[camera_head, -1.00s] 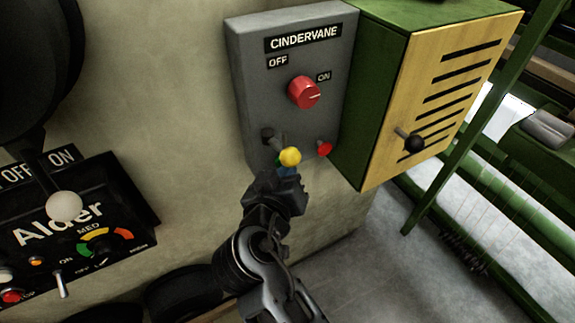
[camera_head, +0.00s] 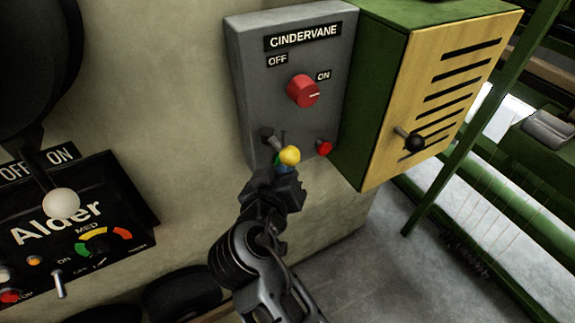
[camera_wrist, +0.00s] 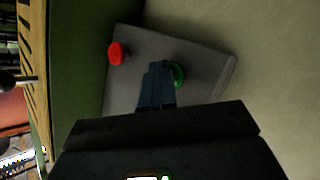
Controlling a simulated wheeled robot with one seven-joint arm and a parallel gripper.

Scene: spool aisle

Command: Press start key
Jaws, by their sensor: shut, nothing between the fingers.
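The grey CINDERVANE panel (camera_head: 250,95) is on the wall, with a red rotary knob (camera_head: 303,91) between OFF and ON labels. Low on it are a red button (camera_head: 324,148) and a green button (camera_head: 277,160), mostly hidden in the head view. In the wrist view the green button (camera_wrist: 179,76) shows right beside my fingertips, partly covered by them, and the red button (camera_wrist: 115,53) lies to the left. My gripper (camera_wrist: 157,68) is shut and empty at the panel's lower part. I cannot tell whether it touches the green button.
A yellow ball knob (camera_head: 289,155) shows by my fingertips in the head view. A green cabinet with a yellow slotted door (camera_head: 440,90) and black-knobbed lever (camera_head: 413,141) stands to the right. The black Alder panel (camera_head: 75,225) with switches is at the lower left.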

